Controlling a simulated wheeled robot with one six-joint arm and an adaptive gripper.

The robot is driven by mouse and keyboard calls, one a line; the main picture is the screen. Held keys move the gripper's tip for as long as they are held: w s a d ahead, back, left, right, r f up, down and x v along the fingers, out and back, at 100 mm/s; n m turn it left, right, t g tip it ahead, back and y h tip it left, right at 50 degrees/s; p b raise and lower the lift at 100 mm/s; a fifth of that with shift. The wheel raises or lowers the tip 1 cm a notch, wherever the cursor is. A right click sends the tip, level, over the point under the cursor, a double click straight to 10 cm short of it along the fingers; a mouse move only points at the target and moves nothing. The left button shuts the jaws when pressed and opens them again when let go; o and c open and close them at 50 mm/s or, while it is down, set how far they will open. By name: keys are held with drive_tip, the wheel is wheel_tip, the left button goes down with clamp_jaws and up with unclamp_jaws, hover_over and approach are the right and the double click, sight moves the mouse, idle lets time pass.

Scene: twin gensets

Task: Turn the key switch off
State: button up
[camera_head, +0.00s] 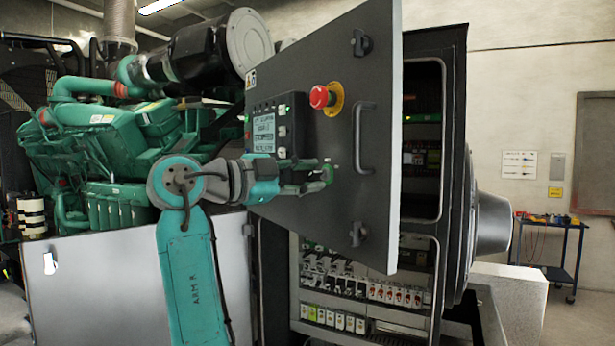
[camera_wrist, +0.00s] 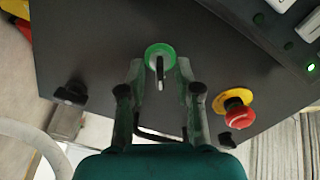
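The key switch (camera_wrist: 160,52) has a green ring, and its key (camera_wrist: 160,72) stands up and down in the wrist view. It sits on the grey panel door (camera_head: 370,150). My gripper (camera_wrist: 161,78) is open, with one finger on each side of the key and a visible gap on both sides. I cannot tell how close the tips are to the door face. In the head view my gripper (camera_head: 328,174) is at the door, left of the door handle (camera_head: 364,137), and largely covers the switch.
A red emergency stop button on a yellow base (camera_head: 326,97) is above my gripper; it also shows in the wrist view (camera_wrist: 238,112). A control display (camera_head: 264,130) is left of it. The open cabinet (camera_head: 425,200) with breakers is behind the door. A green engine (camera_head: 110,130) stands left.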

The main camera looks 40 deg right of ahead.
drive_tip(key=shift+d, duration=0.15)
clamp_jaws()
drive_tip(key=shift+n, duration=0.3)
drive_tip(key=n, duration=1.1)
drive_tip(key=shift+f, duration=0.1)
drive_tip(key=shift+n, duration=0.3)
idle(0.3)
unclamp_jaws()
